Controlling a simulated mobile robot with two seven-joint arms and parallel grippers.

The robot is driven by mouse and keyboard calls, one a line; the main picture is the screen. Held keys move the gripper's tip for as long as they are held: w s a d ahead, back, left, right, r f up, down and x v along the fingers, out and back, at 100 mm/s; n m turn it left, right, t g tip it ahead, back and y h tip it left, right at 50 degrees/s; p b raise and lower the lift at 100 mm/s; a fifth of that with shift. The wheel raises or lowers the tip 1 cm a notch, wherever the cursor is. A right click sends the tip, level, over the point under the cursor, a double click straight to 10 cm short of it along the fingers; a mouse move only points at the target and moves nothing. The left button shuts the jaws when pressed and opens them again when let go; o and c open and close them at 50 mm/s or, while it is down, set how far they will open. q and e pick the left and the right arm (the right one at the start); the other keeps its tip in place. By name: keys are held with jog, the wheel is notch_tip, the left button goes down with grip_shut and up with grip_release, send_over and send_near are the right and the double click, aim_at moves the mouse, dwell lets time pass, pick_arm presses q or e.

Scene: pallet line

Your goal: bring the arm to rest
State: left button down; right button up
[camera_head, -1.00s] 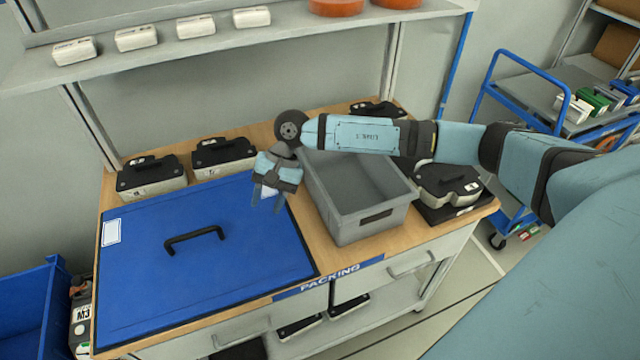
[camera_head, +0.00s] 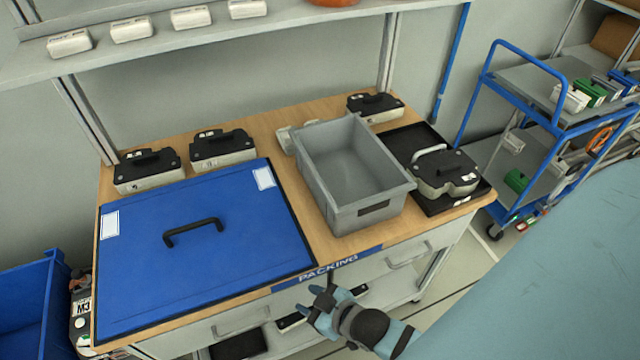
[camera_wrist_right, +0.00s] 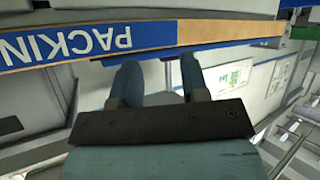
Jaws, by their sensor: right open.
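My right gripper (camera_head: 322,299) is low in front of the packing table, just below and in front of the drawer edge with the PACKING label (camera_head: 342,264). In the right wrist view its two fingers (camera_wrist_right: 160,78) are spread with nothing between them, and the PACKING strip (camera_wrist_right: 100,48) shows beyond them. The gripper is open and empty. My left gripper is in neither view.
The table carries a blue lid (camera_head: 205,262) with a black handle, an empty grey bin (camera_head: 350,220), and black-and-white devices, one (camera_head: 445,172) on a black tray (camera_head: 402,146). A blue cart (camera_head: 555,125) stands right. A blue crate (camera_head: 28,312) is at lower left.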

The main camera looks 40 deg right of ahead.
jog(key=shift+s+d+f+m+g, duration=0.2)
jog(key=shift+s+f+m, duration=0.25)
jog(key=shift+s, duration=0.15)
jog(key=shift+s+d+f+m+g, duration=0.2)
jog(key=shift+s+f+m, duration=0.1)
jog(key=shift+s+m, duration=0.2)
notch_tip(320, 180, up, 3)
jog(key=p, duration=0.2)
jog(key=shift+s+d+f+p, duration=0.1)
jog(key=shift+f+p, duration=0.05)
jog(key=shift+p, duration=0.25)
